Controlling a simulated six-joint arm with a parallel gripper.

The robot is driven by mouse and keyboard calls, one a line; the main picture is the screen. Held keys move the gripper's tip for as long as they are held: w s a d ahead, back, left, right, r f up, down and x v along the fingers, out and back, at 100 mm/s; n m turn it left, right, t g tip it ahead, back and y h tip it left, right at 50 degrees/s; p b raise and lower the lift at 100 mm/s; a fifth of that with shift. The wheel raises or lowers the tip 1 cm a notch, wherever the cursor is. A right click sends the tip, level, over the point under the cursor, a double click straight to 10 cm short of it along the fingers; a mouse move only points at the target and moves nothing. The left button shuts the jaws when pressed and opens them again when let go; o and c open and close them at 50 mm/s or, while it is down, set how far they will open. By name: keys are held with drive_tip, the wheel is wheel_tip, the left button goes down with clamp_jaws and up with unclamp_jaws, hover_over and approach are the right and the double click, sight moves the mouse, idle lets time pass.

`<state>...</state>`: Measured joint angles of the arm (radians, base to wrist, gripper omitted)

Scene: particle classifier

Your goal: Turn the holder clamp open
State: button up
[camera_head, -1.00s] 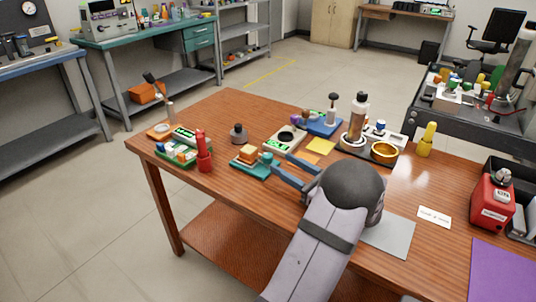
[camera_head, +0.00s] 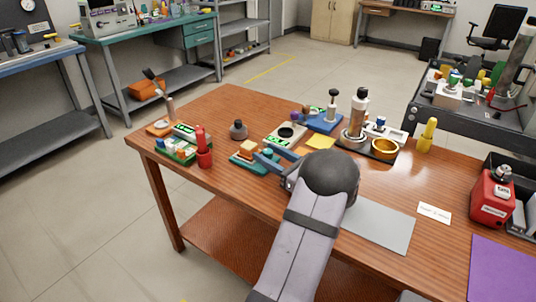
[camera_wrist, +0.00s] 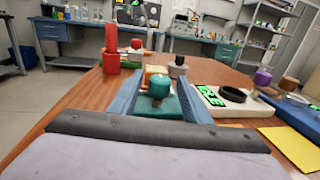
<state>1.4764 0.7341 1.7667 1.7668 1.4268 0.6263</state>
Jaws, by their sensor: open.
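A small teal-based holder (camera_head: 236,163) with an orange and pale block on top stands near the front edge of the table, left of centre. In the wrist view its green base (camera_wrist: 158,108) carries a round teal knob (camera_wrist: 160,84), which I take to be the clamp. My gripper (camera_head: 263,154) is open, its blue fingers pointing at the holder. In the wrist view the knob appears between the two fingers of my gripper (camera_wrist: 163,80). I cannot tell whether either finger touches it. My arm and fingers partly hide the holder in the head view.
A red bottle (camera_head: 203,150) and a green tray (camera_head: 176,153) of small items stand to the left. A white scale-like device (camera_head: 286,136) and yellow sheet (camera_head: 321,142) lie to the right. A dark tray (camera_head: 371,154) bears a golden bowl (camera_head: 385,145).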

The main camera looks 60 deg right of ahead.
drive_tip(key=shift+w, duration=0.25)
drive_tip(key=c, duration=1)
drive_tip(key=shift+c, duration=0.2)
drive_tip(key=shift+d+n+y, duration=0.1)
drive_tip(key=shift+n+y, duration=0.2)
drive_tip(key=shift+y, duration=0.2)
drive_tip(key=shift+f+n+y+p, duration=0.1)
drive_tip(key=shift+n+y+p, duration=0.2)
drive_tip(key=shift+n+y, duration=0.75)
drive_tip(key=shift+n+y+p, duration=0.3)
drive_tip(key=shift+n+y, duration=0.25)
drive_tip(key=shift+y, duration=0.9)
drive_tip(key=shift+n+g+y, duration=0.3)
drive_tip(key=shift+n+y, duration=0.3)
drive_tip(key=shift+y, duration=0.3)
drive_tip(key=shift+n+g+y+b, duration=0.6)
drive_tip(key=shift+n+y, duration=0.6)
drive_tip(key=shift+y, duration=0.6)
